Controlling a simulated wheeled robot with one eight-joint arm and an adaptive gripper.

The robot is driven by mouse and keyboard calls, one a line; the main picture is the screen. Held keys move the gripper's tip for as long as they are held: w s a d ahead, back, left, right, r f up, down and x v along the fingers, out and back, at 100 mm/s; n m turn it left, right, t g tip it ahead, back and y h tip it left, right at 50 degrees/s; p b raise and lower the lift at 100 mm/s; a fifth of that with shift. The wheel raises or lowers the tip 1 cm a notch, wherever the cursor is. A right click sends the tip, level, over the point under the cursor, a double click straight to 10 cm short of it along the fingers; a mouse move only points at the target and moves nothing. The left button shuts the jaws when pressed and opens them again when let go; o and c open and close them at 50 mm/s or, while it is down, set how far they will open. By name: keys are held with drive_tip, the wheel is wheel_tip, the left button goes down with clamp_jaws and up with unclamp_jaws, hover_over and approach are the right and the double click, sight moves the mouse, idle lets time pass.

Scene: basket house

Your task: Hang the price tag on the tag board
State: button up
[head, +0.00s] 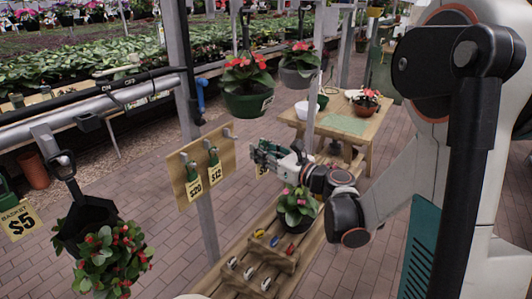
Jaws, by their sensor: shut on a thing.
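The tag board (222,153) is a wooden panel fixed to a grey post, left of the picture's middle. It has several metal hooks along it. A yellow $20 tag (195,188) and a yellow $12 tag (215,174) hang from green holders on the left and middle hooks. The right hook (229,133) is bare. My gripper (258,152) is to the right of the board, apart from it in the picture, and points left toward it. It is shut on a price tag (262,171), whose yellow lower part shows below the fingers. The tag's upper part and most of its print are hidden.
A potted pink-flowered plant (297,208) stands on a wooden bench (232,283) below my arm. Hanging pots (246,102) are above and behind the gripper. A $5 basket tag (20,222) and a hanging plant (110,262) are at left. A wooden table (372,125) stands behind.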

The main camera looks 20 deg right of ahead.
approach(226, 140)
drive_tip(key=shift+w+a+r, duration=0.1)
drive_tip(key=shift+w+a, duration=0.05)
drive_tip(key=shift+w, duration=0.65)
drive_tip(key=shift+w+a+r, duration=0.1)
drive_tip(key=shift+w, duration=0.65)
drive_tip(key=shift+w+a, duration=0.15)
drive_tip(key=shift+w, duration=0.05)
drive_tip(key=shift+x, duration=1.2)
drive_tip(key=shift+a, duration=0.25)
drive_tip(key=shift+w+a, duration=0.15)
drive_tip(key=shift+w, duration=0.1)
drive_tip(key=shift+a+b, duration=0.1)
drive_tip(key=shift+b, duration=0.2)
drive_tip(key=shift+f+b, duration=0.2)
drive_tip(key=shift+b, duration=0.15)
